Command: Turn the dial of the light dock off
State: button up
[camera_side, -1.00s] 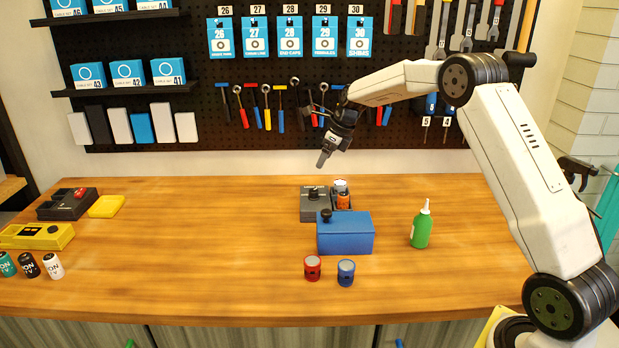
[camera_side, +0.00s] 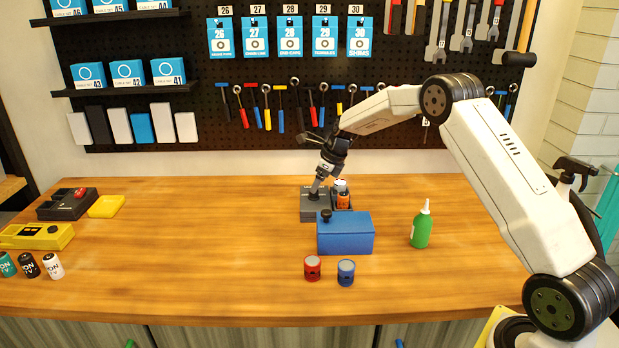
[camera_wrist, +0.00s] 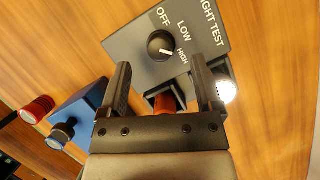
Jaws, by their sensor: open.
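The light dock (camera_side: 308,208) is a dark grey box at the middle back of the table. In the wrist view its panel (camera_wrist: 139,49) reads OFF, LOW, HIGH and LIGHT TEST, partly cut off. Its round black dial (camera_wrist: 161,45) has a white pointer mark that appears aimed toward HIGH. An orange light (camera_side: 343,199) stands upright in the dock's right part; its lit white end (camera_wrist: 227,91) shows in the wrist view. My gripper (camera_wrist: 160,72) is open and empty, with the dial ahead between its fingers. In the side view my gripper (camera_side: 315,188) is at the dock, hiding the dial.
A blue box (camera_side: 345,236) with a black knob stands close in front of the dock. Red (camera_side: 312,268) and blue (camera_side: 346,272) cylinders stand before it. A green bottle (camera_side: 420,229) is to the right.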

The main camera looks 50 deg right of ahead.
jog(key=shift+x, duration=1.75)
grip_shut()
